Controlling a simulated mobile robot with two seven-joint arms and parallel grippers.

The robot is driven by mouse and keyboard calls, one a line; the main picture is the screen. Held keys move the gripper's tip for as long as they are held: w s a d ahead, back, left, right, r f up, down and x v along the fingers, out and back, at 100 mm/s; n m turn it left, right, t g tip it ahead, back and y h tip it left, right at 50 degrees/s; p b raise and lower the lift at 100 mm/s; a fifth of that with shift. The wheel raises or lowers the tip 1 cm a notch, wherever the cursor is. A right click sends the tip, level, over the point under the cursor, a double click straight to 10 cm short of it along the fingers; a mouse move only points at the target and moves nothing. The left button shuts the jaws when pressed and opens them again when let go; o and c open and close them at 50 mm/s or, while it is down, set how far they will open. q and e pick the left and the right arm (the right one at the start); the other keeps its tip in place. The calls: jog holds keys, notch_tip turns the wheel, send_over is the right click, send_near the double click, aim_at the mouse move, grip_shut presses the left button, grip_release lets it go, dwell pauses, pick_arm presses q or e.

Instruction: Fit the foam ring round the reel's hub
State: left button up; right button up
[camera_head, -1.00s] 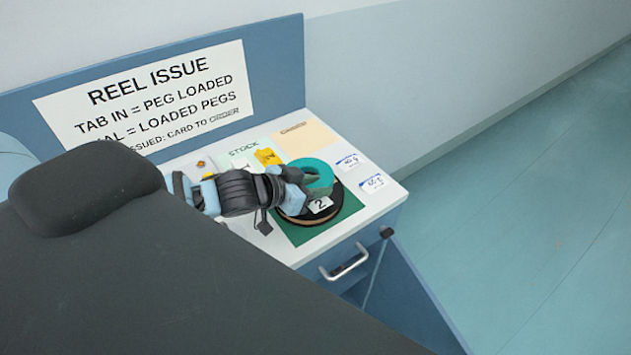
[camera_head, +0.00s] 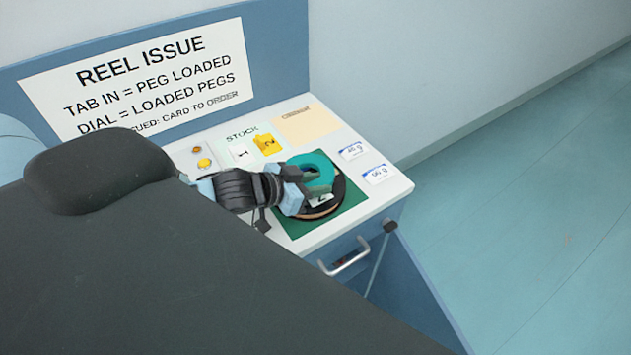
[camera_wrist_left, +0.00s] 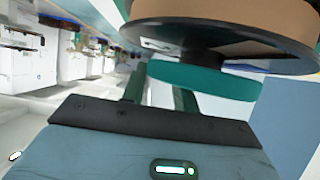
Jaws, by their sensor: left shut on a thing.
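The teal foam ring (camera_head: 311,160) is in my left gripper (camera_head: 318,184), which is shut on its near side. In the head view the ring overlaps the far part of the black reel (camera_head: 341,194), which lies on a green mat (camera_head: 354,190). The gripper and ring cover the reel's hub and most of a white label. In the left wrist view the ring (camera_wrist_left: 205,82) shows edge-on close to the reel's dark flange, with the reel's tan winding (camera_wrist_left: 225,48) beyond. I cannot tell whether the ring touches the reel or surrounds its hub. My right gripper is out of view.
A tan patch (camera_head: 308,126) is behind. A drawer handle (camera_head: 344,257) projects from the front, beside a dark knob (camera_head: 390,225).

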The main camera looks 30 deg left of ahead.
pick_arm(q)
jog(key=o, duration=0.9)
jog(key=shift+f, duration=0.1)
jog(key=p+v, duration=0.1)
jog(key=v, duration=0.6)
jog(key=shift+p+v, duration=0.45)
jog(key=shift+v, duration=2.1)
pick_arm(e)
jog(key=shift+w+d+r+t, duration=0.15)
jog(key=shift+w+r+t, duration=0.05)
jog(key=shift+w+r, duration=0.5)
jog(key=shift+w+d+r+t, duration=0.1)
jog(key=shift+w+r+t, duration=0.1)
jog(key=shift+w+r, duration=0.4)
